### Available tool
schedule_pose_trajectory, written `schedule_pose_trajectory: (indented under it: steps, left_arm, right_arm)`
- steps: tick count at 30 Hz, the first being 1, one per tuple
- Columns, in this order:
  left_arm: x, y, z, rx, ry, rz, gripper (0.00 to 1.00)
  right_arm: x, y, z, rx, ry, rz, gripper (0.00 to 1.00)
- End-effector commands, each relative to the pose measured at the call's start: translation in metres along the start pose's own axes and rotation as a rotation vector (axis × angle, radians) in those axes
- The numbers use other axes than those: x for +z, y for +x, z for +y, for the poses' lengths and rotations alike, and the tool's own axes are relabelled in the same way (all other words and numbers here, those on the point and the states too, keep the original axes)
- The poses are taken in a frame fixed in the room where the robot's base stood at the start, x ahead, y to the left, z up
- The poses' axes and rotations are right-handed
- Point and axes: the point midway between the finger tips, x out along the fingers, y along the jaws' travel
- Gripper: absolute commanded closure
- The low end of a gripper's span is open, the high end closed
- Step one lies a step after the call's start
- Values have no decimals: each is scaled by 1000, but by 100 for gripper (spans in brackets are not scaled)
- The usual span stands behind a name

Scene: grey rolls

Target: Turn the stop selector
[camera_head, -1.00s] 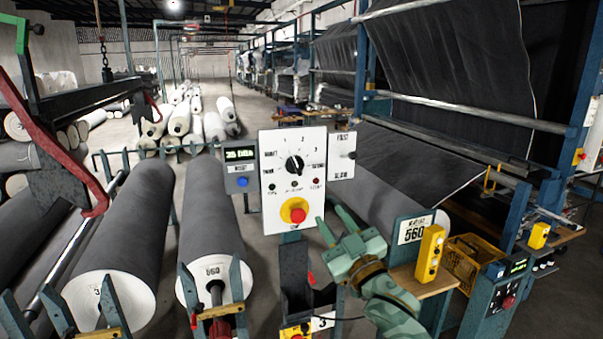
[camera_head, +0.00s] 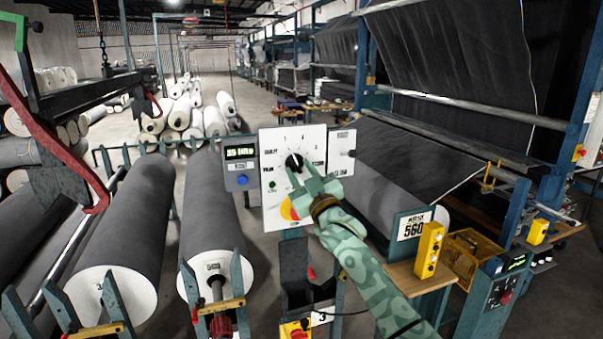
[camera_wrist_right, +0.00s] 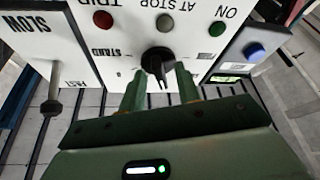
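The stop selector is a black knob (camera_head: 294,161) on a white control panel (camera_head: 268,143), with numbers and words printed around it. In the right wrist view the knob (camera_wrist_right: 157,61) appears upside down, with its narrow grip pointing toward my gripper. My right gripper (camera_head: 302,172) is at the panel. In the right wrist view its two green fingers (camera_wrist_right: 160,80) are apart, one on each side of the knob, with gaps visible. It looks open. The fingers hide part of the dial and the red stop button on yellow (camera_head: 287,210). My left gripper is not in view.
A grey box with a green display and blue button (camera_head: 242,180) adjoins the panel's left side. A side plate with a small lever (camera_head: 350,154) adjoins its right.

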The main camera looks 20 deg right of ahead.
Motion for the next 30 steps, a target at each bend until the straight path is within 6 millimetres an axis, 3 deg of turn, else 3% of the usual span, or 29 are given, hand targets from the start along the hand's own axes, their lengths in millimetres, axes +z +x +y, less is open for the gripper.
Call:
schedule_pose_trajectory:
  steps: [3,6,7,20,30]
  left_arm:
    - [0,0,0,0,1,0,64]
    - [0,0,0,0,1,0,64]
    - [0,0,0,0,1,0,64]
    - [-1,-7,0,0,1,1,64]
    - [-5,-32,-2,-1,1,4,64]
  right_arm:
    - [0,0,0,0,0,0,70]
    - [0,0,0,0,0,0,98]
    - [0,0,0,0,0,0,100]
    - [-1,0,1,-21,-52,-2,100]
    - [-4,1,6,-114,-279,-2,100]
